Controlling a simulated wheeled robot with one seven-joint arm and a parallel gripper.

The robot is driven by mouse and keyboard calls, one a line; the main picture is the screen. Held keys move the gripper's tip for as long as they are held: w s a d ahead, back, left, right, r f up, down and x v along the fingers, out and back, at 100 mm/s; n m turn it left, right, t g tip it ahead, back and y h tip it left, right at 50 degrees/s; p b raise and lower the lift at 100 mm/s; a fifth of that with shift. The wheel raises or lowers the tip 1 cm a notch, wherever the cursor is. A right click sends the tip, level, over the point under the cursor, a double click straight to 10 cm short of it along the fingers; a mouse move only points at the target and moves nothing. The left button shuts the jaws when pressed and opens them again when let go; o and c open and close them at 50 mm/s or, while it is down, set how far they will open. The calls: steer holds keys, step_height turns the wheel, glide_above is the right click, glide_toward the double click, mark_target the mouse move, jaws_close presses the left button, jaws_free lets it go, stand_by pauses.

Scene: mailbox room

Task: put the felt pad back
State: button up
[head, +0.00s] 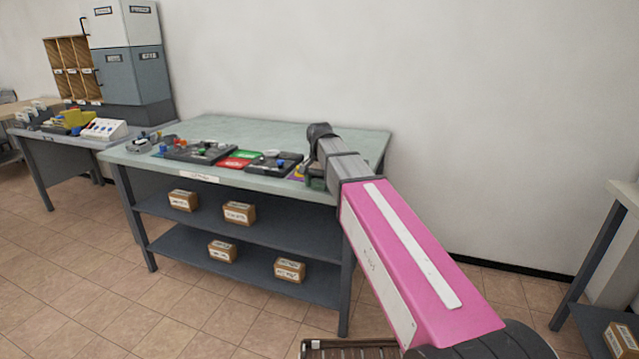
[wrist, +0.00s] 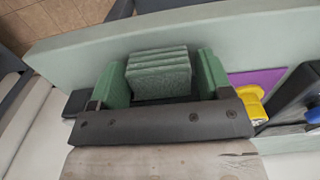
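In the wrist view my gripper (wrist: 162,86) shows as a dark bar with two green fingers set wide apart. A green layered block (wrist: 158,76), which looks like a stack of felt pads, lies between the fingers. Narrow gaps seem to show on both sides of it, and I cannot make out firm contact. I cannot tell which layer is the task's felt pad. In the head view my gripper is mostly hidden behind my arm at the right end of the green-topped workbench (head: 262,131).
A purple mat (wrist: 258,82) and a yellow item (wrist: 249,101) lie right of my gripper. Black trays (head: 205,152) and a red mat (head: 232,162) lie along the bench's front. The bench's back is clear. Small boxes (head: 239,212) sit on its shelves.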

mark_target(320, 181)
steer(key=shift+o, duration=0.2)
steer(key=shift+r, duration=0.1)
step_height(320, 181, up, 12)
stand_by(0.7)
